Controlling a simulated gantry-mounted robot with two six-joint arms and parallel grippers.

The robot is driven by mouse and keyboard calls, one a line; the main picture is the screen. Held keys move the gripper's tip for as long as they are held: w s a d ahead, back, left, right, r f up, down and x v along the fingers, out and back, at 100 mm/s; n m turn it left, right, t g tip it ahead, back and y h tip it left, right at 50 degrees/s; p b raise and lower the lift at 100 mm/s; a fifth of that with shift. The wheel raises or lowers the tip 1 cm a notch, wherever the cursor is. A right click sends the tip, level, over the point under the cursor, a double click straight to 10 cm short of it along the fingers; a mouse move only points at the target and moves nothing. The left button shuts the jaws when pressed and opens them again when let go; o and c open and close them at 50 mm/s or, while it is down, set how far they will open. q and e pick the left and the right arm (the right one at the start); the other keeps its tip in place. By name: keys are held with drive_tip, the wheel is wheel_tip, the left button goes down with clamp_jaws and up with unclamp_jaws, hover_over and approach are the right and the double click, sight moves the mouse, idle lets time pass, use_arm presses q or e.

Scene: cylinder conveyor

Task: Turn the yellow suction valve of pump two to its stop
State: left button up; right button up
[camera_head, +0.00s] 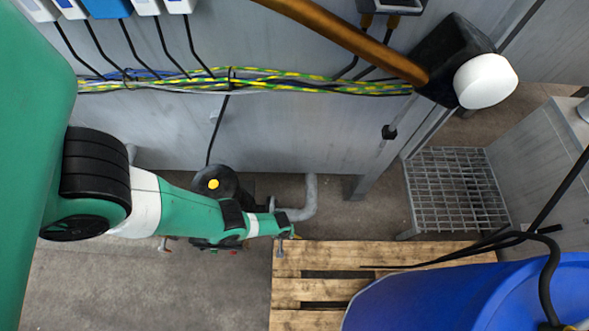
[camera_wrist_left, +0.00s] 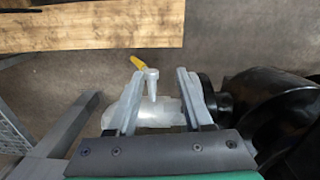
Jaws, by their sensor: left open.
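The yellow valve handle (camera_wrist_left: 137,62) is a small lever on top of a grey stem (camera_wrist_left: 151,82) in the left wrist view. The stem rises from a pale pipe (camera_wrist_left: 158,112). My left gripper (camera_wrist_left: 160,74) is open, with one finger on each side of the stem. The handle lies near the left fingertip; I cannot tell whether they touch. In the head view my left gripper (camera_head: 286,226) is low beside a grey bent pipe (camera_head: 309,200), and the valve is not clearly seen there. A black pump body (camera_wrist_left: 265,105) stands right of the fingers. My right gripper is not in view.
A wooden pallet (camera_head: 300,292) with a blue drum (camera_head: 470,300) lies right of the gripper in the head view. A metal grating step (camera_head: 455,190) stands behind it. A black pump part with a yellow dot (camera_head: 213,184) sits near my arm. Grey cabinets (camera_head: 290,130) rise behind.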

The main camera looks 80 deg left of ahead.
use_arm(q)
drive_tip(key=w+a+n+h+b, duration=0.1)
drive_tip(key=w+n+b, duration=0.1)
drive_tip(key=n, duration=0.8)
drive_tip(key=w+a+n+b, duration=0.2)
drive_tip(key=w+n, duration=0.1)
drive_tip(key=n, duration=0.6)
drive_tip(key=f+b, duration=0.3)
drive_tip(key=f, duration=0.1)
drive_tip(key=d+f+b, duration=0.1)
drive_tip(key=f+b, duration=0.2)
drive_tip(key=f, duration=0.1)
drive_tip(key=f+b, duration=0.3)
drive_tip(key=b, duration=0.1)
drive_tip(key=shift+s+d+f, duration=0.25)
drive_tip(key=shift+d+f, duration=0.05)
drive_tip(key=shift+f, duration=0.1)
clamp_jaws()
